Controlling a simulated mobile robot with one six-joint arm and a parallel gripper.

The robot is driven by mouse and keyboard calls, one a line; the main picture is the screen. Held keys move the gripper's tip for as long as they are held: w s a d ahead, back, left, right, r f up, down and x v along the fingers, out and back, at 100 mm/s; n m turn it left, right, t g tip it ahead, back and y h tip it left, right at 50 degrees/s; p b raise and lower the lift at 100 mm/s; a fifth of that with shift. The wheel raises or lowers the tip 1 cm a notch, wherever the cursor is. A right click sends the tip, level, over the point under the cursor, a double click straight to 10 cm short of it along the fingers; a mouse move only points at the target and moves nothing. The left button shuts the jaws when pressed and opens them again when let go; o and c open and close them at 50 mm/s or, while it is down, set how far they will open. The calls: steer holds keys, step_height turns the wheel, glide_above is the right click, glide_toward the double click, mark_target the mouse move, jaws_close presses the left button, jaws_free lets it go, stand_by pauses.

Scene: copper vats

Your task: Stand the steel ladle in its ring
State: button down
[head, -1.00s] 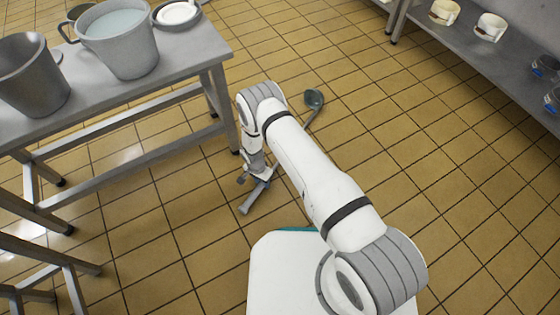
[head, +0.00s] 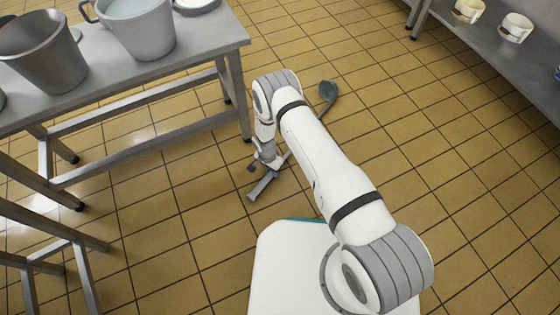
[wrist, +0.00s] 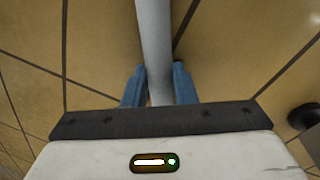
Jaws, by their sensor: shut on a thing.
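The steel ladle (head: 328,92) is held low over the tiled floor, its dark grey bowl pointing away from me and to the right of my arm in the head view. Part of its handle is hidden behind my arm; the grey handle end shows at lower left. My gripper (head: 268,168) is shut on the handle. In the wrist view the pale grey handle (wrist: 154,45) runs between the two blue fingertips of my gripper (wrist: 159,88). I cannot make out the ring in these frames.
A steel table (head: 205,45) at left carries a grey bucket (head: 45,55) and a pot of pale liquid (head: 140,30). Its near right leg stands close to my gripper. A shelf (head: 480,50) with white cups runs along the right. The floor between is open.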

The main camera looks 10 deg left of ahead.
step_height(320, 180, up, 17)
steer(key=p, duration=0.7)
steer(key=shift+p, duration=0.4)
